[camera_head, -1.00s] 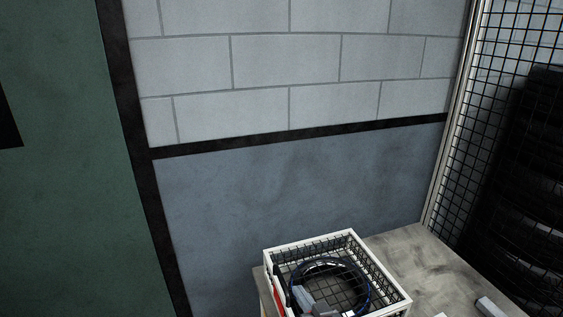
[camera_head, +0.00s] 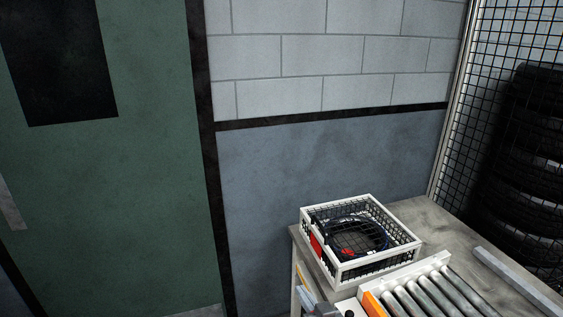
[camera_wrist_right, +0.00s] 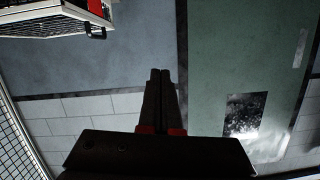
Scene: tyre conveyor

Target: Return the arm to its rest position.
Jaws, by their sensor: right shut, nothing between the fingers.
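My right gripper shows at the bottom of the head view (camera_head: 305,290), partly cut off by the frame edge, in front of the table's left end and outside the wire basket. In the right wrist view (camera_wrist_right: 160,74) its two dark fingers are together with nothing between them. The white-framed wire basket (camera_head: 341,266) stands on the table with a dark coiled cable or hose (camera_head: 378,237) and something red inside. The basket (camera_wrist_right: 50,24) also shows at the upper left of the wrist view, apart from the fingers. My left gripper is not in view.
The grey table (camera_head: 432,222) carries a roller conveyor (camera_head: 437,292) in front of the basket and a grey bar (camera_head: 515,279) at right. A mesh fence (camera_head: 480,120) stands before stacked tyres (camera_head: 535,140). A green door (camera_head: 150,190) is at left; open space lies before it.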

